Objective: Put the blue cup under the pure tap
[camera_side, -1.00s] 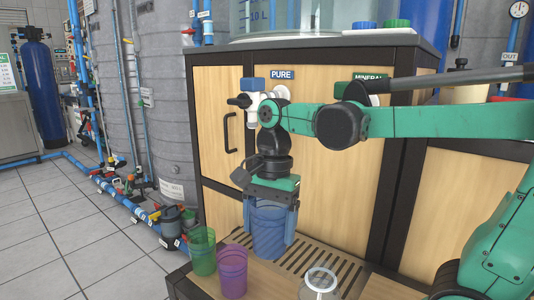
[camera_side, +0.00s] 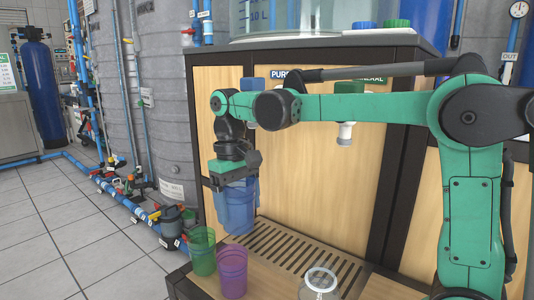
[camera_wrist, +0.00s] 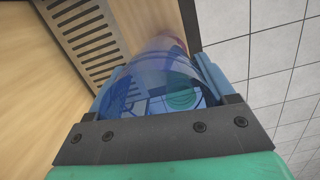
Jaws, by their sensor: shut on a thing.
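My gripper (camera_side: 238,205) is shut on the blue cup (camera_side: 239,214). The cup is see-through, upright, and appears raised, left of most of the slotted drip grate (camera_side: 300,252). In the wrist view the blue cup (camera_wrist: 160,82) sits between my fingers, with the grate (camera_wrist: 88,38) up and to the left. The pure tap is mostly hidden behind my arm; its blue handle (camera_side: 252,84) shows above the arm. The PURE sign (camera_side: 280,73) is partly covered.
A green cup (camera_side: 202,251) and a purple cup (camera_side: 232,271) stand on the ledge below the held cup. A clear glass vessel (camera_side: 320,284) stands at the front. The mineral tap (camera_side: 345,133) is to the right. The grate's middle is clear.

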